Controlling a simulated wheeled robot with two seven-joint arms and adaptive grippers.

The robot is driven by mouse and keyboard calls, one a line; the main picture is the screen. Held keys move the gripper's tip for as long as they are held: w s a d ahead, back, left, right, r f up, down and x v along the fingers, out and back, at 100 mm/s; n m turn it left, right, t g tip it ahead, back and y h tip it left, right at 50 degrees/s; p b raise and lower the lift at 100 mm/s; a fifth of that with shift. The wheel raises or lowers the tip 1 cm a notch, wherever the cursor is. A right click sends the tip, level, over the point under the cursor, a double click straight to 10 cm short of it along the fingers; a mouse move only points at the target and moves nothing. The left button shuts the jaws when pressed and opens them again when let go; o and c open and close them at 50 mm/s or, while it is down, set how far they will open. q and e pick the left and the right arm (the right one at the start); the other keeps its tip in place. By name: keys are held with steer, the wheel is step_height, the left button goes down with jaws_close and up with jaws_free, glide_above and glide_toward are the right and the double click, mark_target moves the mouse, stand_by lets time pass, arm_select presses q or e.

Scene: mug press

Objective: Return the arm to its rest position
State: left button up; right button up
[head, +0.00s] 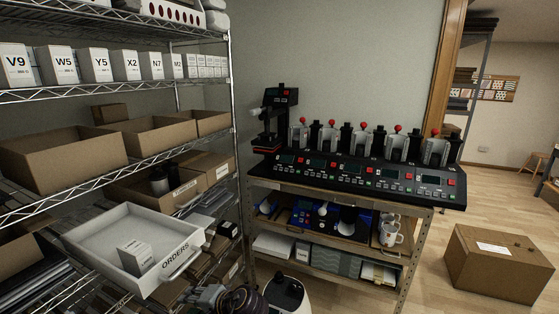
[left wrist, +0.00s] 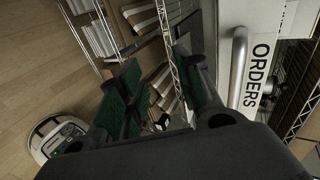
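My left gripper (head: 222,299) shows at the bottom edge of the head view, partly cut off, in front of the shelf and right of the white ORDERS tray (head: 100,232). In the left wrist view its two green-padded fingers (left wrist: 160,85) stand apart, with nothing between them. The ORDERS tray's label and handle (left wrist: 240,70) show at the right of that view, apart from the fingers. A small white box (head: 135,256) sits in the tray. My right gripper is in neither view.
The wire shelf holds cardboard bins (head: 62,158) and a row of labelled white boxes (head: 95,65). A bench with several mug presses (head: 360,172) and mugs (head: 390,236) below stands right of it. A closed carton (head: 497,262) is on the floor, with clear floor around it.

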arm_select(q)
steer(key=s+a+f+n+g+h, duration=0.1)
steer(key=s+f+h, duration=0.4)
steer(key=s+f, duration=0.35)
steer(key=s+d+n+h, duration=0.1)
steer(key=s+d+h, duration=0.15)
steer(key=s, duration=0.35)
steer(key=s+d+h, duration=0.1)
steer(key=s+h, duration=0.3)
steer(key=s, duration=0.3)
step_height(320, 180, down, 32)
steer(key=s+g, duration=0.2)
steer(key=s+a+f, duration=0.2)
steer(key=s+f, duration=0.8)
steer(key=s, duration=0.1)
steer(key=s+a+f+g, duration=0.1)
steer(key=s+f, duration=0.9)
steer(key=s, duration=0.1)
steer(key=shift+s+a, duration=0.25)
steer(key=shift+a, duration=0.15)
steer(key=shift+y, duration=0.25)
